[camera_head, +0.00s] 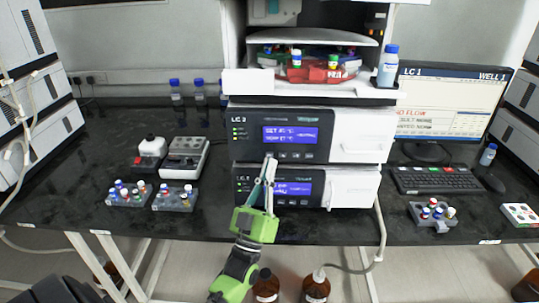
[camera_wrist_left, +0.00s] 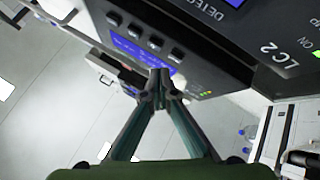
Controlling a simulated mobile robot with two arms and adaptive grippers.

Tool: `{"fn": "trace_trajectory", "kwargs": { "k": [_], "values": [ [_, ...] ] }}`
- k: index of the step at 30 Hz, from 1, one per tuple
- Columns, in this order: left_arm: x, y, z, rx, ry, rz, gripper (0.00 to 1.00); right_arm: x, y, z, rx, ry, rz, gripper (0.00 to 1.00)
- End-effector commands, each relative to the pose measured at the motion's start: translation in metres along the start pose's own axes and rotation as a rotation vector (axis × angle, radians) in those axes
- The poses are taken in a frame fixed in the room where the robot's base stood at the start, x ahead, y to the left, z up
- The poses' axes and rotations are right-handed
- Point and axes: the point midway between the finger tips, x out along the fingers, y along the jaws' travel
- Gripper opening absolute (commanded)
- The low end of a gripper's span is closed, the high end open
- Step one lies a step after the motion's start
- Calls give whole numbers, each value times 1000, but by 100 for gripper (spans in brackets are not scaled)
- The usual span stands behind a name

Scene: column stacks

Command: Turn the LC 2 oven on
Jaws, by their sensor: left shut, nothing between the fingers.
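The LC 2 oven (camera_head: 352,150) is the upper dark-and-white unit of the stack, with a lit blue temperature display (camera_head: 291,135) and a row of small buttons (camera_head: 296,155) under it. Small green lights show at its left. My left gripper (camera_head: 270,158) is shut and empty, its tips in front of the panels near the left end of that button row. In the left wrist view, the joined fingertips (camera_wrist_left: 159,78) lie close to a blue display and dark buttons (camera_wrist_left: 155,43); an LC2 label (camera_wrist_left: 277,49) is at right. Contact cannot be told. My right gripper is not in view.
A lower unit (camera_head: 350,187) with its own blue display is partly behind my gripper. Vial racks (camera_head: 175,199) and small devices (camera_head: 184,157) stand left on the dark bench. A monitor (camera_head: 447,103), keyboard (camera_head: 436,180) and another rack (camera_head: 433,215) are right. Brown bottles (camera_head: 316,287) stand below.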

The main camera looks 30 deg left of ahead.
Motion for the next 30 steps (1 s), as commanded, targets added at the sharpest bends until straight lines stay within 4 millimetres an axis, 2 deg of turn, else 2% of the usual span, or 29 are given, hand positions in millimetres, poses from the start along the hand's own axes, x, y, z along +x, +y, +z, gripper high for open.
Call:
{"fn": "trace_trajectory", "kwargs": {
  "k": [13, 30],
  "values": [
    [-28, 22, -22, -1, -1, -1, 0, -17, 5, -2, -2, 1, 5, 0],
    [-31, 23, -23, 0, 0, 0, 0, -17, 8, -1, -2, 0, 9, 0]
  ]
}}
